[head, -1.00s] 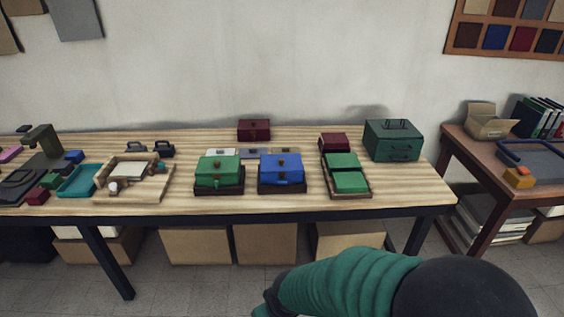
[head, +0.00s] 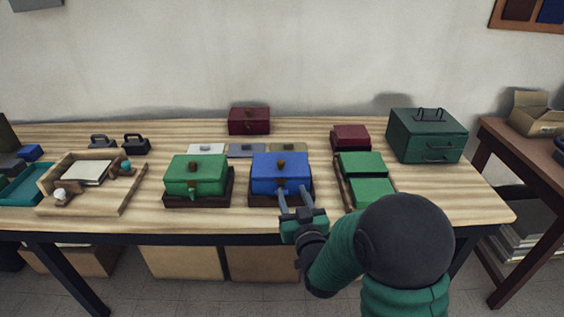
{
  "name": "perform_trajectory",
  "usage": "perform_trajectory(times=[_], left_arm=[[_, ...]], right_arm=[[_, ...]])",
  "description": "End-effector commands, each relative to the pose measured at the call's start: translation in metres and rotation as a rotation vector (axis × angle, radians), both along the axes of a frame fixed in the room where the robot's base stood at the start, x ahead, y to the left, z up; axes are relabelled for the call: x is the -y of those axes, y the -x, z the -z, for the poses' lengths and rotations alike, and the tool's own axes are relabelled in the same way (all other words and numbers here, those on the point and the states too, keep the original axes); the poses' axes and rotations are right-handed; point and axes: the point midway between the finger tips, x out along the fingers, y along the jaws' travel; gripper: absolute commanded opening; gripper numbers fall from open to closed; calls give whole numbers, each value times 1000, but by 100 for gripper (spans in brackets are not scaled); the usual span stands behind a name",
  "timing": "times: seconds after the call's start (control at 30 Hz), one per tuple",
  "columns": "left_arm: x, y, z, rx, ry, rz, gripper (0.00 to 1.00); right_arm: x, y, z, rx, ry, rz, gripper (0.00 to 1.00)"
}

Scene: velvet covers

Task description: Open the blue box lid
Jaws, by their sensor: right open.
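The blue box (head: 280,179) stands on a dark base near the front edge of the table. Its lid is shut, with a brown knob (head: 278,163) on top. My right gripper (head: 295,192) is in front of the box's lower front, with its two fingers apart and pointing up towards it. I cannot tell whether the fingers touch the box. They cover part of its front and base. My left gripper is not in view.
A green box (head: 196,176) on a dark tray stands left of the blue box. Green boxes (head: 362,165) in a wooden tray are to the right. Small flat plates (head: 247,150) and a dark red box (head: 249,120) lie behind. Some bare wood is left between them.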

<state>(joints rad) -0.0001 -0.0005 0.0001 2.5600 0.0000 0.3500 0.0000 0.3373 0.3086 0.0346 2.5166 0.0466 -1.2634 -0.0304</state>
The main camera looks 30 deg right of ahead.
Motion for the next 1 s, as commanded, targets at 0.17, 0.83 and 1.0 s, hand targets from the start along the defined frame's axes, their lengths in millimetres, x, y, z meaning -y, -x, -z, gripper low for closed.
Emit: perform_trajectory(times=[0.17,0.83,1.0], left_arm=[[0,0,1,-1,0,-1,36],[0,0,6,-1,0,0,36],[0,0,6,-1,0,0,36]], right_arm=[[20,-43,4,-3,-6,0,45],[57,-146,4,-5,-7,-1,45],[58,-146,4,-5,-7,-1,41]])
